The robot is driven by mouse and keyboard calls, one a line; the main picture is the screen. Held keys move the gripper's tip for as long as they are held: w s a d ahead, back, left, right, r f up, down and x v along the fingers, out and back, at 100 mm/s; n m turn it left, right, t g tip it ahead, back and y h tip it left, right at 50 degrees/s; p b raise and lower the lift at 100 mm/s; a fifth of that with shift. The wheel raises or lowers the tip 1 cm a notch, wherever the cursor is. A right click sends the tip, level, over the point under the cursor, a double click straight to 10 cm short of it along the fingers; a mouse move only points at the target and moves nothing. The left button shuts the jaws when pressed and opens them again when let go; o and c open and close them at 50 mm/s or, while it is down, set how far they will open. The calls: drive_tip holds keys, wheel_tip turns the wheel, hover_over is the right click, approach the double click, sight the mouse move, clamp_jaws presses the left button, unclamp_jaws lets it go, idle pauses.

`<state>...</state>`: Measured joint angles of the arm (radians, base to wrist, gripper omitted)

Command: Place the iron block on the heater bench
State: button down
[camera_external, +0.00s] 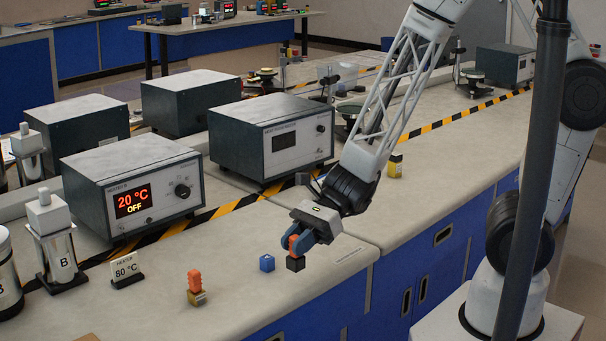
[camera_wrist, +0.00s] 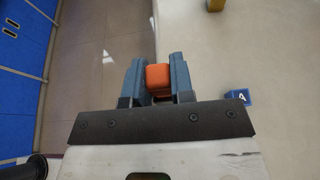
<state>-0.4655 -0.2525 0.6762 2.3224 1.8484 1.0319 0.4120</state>
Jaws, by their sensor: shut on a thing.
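My gripper (camera_external: 301,238) is shut on the orange top of a block with a dark body (camera_external: 295,264), which looks like the iron block. The wrist view shows the orange top (camera_wrist: 158,77) between my two blue fingers (camera_wrist: 157,88); the dark body is mostly hidden there. The block is upright, near the front edge of the pale bench top (camera_external: 235,315). I cannot tell whether it touches the bench. Heater B (camera_external: 133,190) stands further back to the left, its red display reading 20 °C OFF.
A blue cube (camera_external: 267,263) sits just left of the held block, and its A shows in the wrist view (camera_wrist: 238,97). A brass block with an orange top (camera_external: 195,285), an 80 °C card (camera_external: 125,269) and beaker B (camera_external: 58,253) stand left. A second heater box (camera_external: 272,138) is behind.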

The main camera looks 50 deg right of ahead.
drive_tip(key=w+a, duration=0.3)
drive_tip(key=w+a+f, duration=0.1)
drive_tip(key=w+a, duration=0.2)
drive_tip(key=w, duration=0.1)
drive_tip(key=w+a, duration=0.3)
drive_tip(key=a, duration=0.1)
drive_tip(key=shift+w+f, duration=0.15)
drive_tip(key=shift+w, duration=0.15)
drive_tip(key=shift+f, duration=0.1)
drive_tip(key=shift+f, duration=1.7)
drive_tip(key=c, duration=1)
unclamp_jaws()
drive_tip(key=shift+f, duration=0.1)
drive_tip(key=shift+d, duration=0.1)
drive_tip(key=shift+v, duration=6)
